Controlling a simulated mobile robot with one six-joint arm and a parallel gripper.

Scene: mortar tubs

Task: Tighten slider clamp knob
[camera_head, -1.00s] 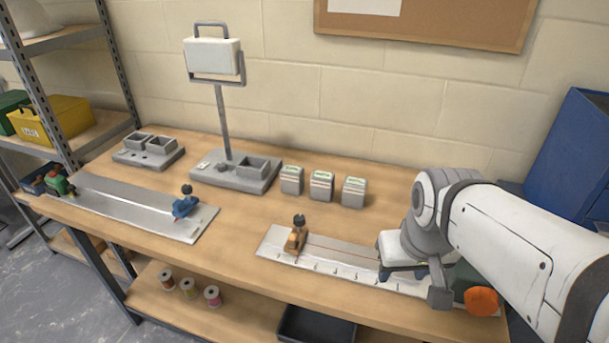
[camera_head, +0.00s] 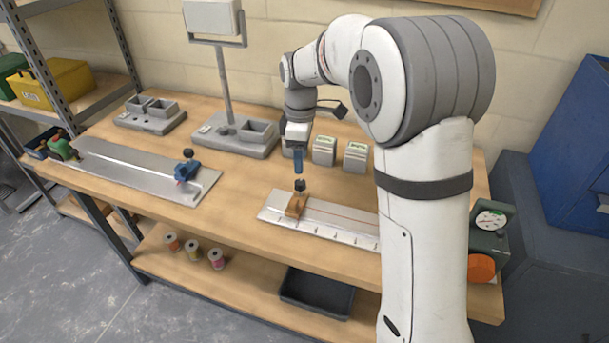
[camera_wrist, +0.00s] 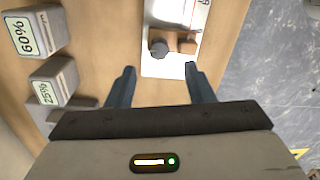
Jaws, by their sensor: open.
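An orange-brown slider clamp (camera_head: 296,206) with a dark knob (camera_head: 300,185) on top sits at the left end of the light ruled plate (camera_head: 340,225) on the bench. My gripper (camera_head: 298,165) is above the knob, pointing down, and looks apart from it. In the wrist view my gripper (camera_wrist: 160,75) is open and empty. There the dark knob (camera_wrist: 158,47) lies ahead of the fingertips, slightly left of the gap's middle line, with the brown clamp (camera_wrist: 187,46) beside it. A second slider, blue with a dark knob (camera_head: 187,170), sits on the longer grey plate (camera_head: 125,170) to the left.
Several small grey labelled blocks (camera_head: 324,151) stand behind my gripper. A lamp-like stand (camera_head: 225,85) and a grey base with cups (camera_head: 148,113) are at the back. A green dial device (camera_head: 488,235) is at the right end. Bare bench lies between the two plates.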

